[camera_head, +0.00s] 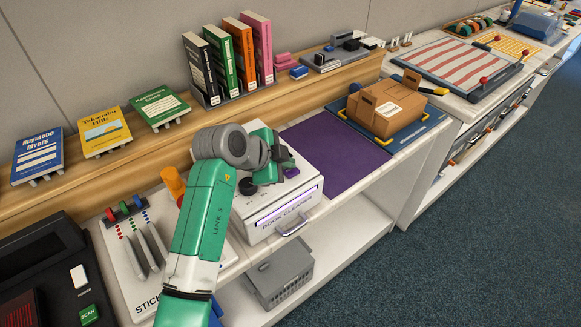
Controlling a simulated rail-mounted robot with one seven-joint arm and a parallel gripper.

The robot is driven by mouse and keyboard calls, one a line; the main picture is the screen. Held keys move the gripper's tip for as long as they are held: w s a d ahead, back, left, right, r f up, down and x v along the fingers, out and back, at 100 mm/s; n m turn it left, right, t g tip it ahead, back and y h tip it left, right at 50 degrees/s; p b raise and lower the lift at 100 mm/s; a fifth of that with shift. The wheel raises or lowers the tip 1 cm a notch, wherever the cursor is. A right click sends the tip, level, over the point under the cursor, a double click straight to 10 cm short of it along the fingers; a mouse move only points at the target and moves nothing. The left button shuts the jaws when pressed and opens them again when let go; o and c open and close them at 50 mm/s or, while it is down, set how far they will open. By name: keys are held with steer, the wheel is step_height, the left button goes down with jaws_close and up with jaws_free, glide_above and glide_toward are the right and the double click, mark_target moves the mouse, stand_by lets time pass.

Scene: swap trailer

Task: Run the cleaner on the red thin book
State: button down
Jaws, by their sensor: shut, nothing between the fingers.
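The book cleaner (285,207) is a white box with a lettered front, a purple-lit slot and a grey handle. The end of my arm is over its top, and my gripper (268,174) is shut and empty there. My own wrist partly covers the gripper, and its fingertips are hard to make out. A black round knob (247,187) shows at the cleaner's top left. I see no red thin book in this view; the inside of the cleaner is hidden.
Blue, yellow and green books (160,106) rest on shelf stands. Black, green, orange and pink books (228,57) stand in a rack. A purple mat (323,156) is clear. Right of it are a cardboard box (388,106) and a striped board (455,65). A scanner (42,265) stands left.

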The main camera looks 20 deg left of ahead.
mark_target(286, 171)
steer(key=shift+r, duration=0.7)
steer(key=shift+r+p, duration=1.7)
steer(key=shift+r, duration=0.85)
steer(key=shift+f, duration=0.1)
steer(key=s+d+r+n+t+p, duration=0.15)
steer(key=d+r+t, duration=0.25)
steer(key=d+r, duration=0.55)
steer(key=d+r+n+t+p, duration=0.3)
steer(key=d+r, duration=0.4)
steer(key=r, duration=0.5)
steer(key=s+d+r+n+t+y+p, duration=0.1)
steer(key=s+r+n+t, duration=0.3)
steer(key=s+r, duration=0.6)
steer(key=s+d+r+n+t+y+p, duration=0.1)
steer(key=s+d+r+n+t+y, duration=0.2)
steer(key=s+r, duration=0.7)
steer(key=s+n+t, duration=0.2)
steer(key=s, duration=0.2)
steer(key=shift+t+p, duration=0.3)
